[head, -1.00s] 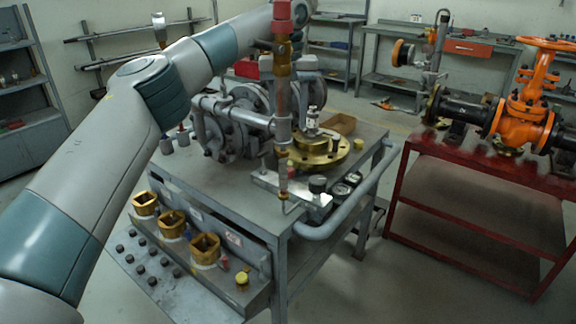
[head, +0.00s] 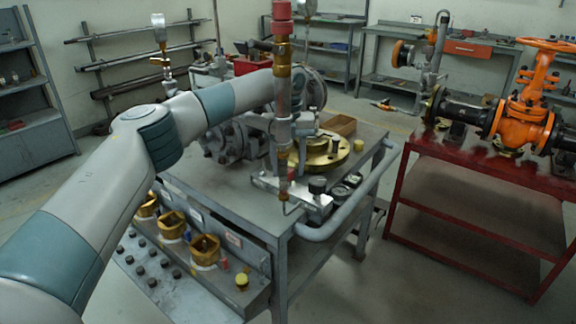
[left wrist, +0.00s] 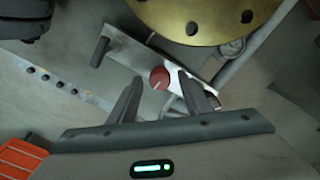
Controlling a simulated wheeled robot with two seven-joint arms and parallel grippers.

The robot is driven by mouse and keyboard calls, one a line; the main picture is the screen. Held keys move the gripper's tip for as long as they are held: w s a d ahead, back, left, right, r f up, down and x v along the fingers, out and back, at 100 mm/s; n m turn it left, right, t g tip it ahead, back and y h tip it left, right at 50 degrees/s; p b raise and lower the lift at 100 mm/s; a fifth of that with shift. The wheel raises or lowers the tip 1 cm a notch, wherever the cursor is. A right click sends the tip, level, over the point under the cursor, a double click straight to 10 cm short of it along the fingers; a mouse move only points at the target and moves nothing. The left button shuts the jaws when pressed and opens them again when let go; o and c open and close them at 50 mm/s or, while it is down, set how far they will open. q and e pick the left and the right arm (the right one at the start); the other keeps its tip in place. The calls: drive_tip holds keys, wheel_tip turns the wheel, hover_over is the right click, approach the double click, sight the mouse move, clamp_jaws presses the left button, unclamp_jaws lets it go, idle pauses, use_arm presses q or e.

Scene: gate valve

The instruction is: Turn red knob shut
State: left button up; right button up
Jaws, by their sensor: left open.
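A round red knob (left wrist: 159,77) shows end-on in the left wrist view, over a pale metal plate (left wrist: 130,52). My left gripper (left wrist: 161,79) is open, with one finger on each side of the knob in that view; I cannot tell how far above it the fingertips are. In the head view my left arm reaches over the grey bench (head: 235,205) and its wrist is behind an upright pipe with a red top (head: 282,12). The pipe hides much of the left gripper there. My right gripper is not in view.
A brass flange (head: 325,152) lies close beside the plate on the bench. Brass square fittings (head: 204,249) line the bench's front shelf. A red stand (head: 465,185) with an orange valve (head: 523,122) is at the right. Open floor lies between bench and stand.

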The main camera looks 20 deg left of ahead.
use_arm(q)
drive_tip(key=c, duration=0.9)
drive_tip(key=shift+c, duration=0.8)
